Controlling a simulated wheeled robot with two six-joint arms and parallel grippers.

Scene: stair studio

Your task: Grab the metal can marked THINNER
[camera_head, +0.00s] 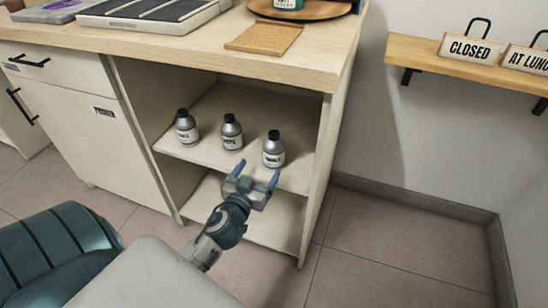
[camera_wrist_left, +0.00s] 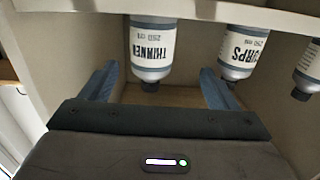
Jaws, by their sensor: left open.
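The metal can marked THINNER (camera_wrist_left: 152,48) hangs upside down in the left wrist view, which is inverted, and shows between the two finger lines. In the head view it is the rightmost of three grey, black-capped cans (camera_head: 273,150), standing upright on the middle shelf. My left gripper (camera_head: 257,169) is open and empty just in front of this can and lower in the picture. Its two blue fingers also show in the left wrist view (camera_wrist_left: 158,72), spread apart. I cannot tell whether they reach around the can. My right gripper is not in view.
A similar can reading "URPS" (camera_wrist_left: 241,50) stands beside it, also the middle can in the head view (camera_head: 231,133). A third can (camera_head: 186,128) is farther left. The shelf's right side panel (camera_head: 322,165) is close by. The wooden counter (camera_head: 200,50) lies above.

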